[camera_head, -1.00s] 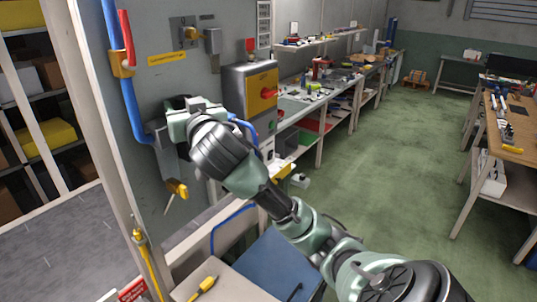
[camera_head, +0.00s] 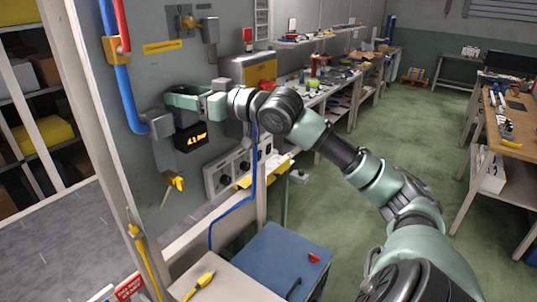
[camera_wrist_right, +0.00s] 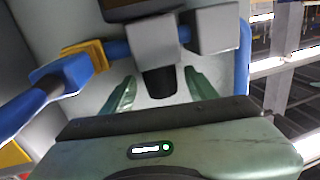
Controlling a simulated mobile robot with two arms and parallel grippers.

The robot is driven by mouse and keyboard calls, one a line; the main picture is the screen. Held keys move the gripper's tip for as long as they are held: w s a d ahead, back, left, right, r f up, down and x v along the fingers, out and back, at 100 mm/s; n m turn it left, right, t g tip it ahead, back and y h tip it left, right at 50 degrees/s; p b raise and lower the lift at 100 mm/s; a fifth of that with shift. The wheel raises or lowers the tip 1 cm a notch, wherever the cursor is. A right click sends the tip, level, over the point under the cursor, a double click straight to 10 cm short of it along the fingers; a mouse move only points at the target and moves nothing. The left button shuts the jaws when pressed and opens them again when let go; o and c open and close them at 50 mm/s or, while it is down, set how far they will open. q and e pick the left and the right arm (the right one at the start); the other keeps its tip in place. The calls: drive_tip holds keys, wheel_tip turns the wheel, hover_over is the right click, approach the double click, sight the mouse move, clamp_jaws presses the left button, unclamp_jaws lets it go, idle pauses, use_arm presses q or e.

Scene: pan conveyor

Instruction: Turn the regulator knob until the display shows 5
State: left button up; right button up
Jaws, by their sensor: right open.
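My right gripper (camera_head: 184,98) is at the grey wall panel, in front of the pipe fitting. In the right wrist view, its two green fingers (camera_wrist_right: 161,88) are open. A dark round knob (camera_wrist_right: 158,82) under a grey fitting (camera_wrist_right: 154,40) shows between them, with a gap visible on each side. I cannot tell how deep the fingers reach along it. The knob is hidden behind the gripper in the head view. A black display (camera_head: 190,137) with orange lit characters sits just below the gripper; the characters are too small to read surely. My left gripper is not in view.
A blue pipe (camera_head: 128,100) runs down the panel to a grey fitting (camera_head: 157,123) beside the display. A panel with dials (camera_head: 230,170) is lower right. A yellow-handled valve (camera_head: 174,181) hangs below.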

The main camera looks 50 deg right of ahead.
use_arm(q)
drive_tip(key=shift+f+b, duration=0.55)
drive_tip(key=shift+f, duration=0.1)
use_arm(e)
drive_tip(key=shift+d+n+g+y, duration=0.2)
drive_tip(key=shift+n+g+y, duration=0.2)
drive_tip(key=shift+n+y, duration=0.7)
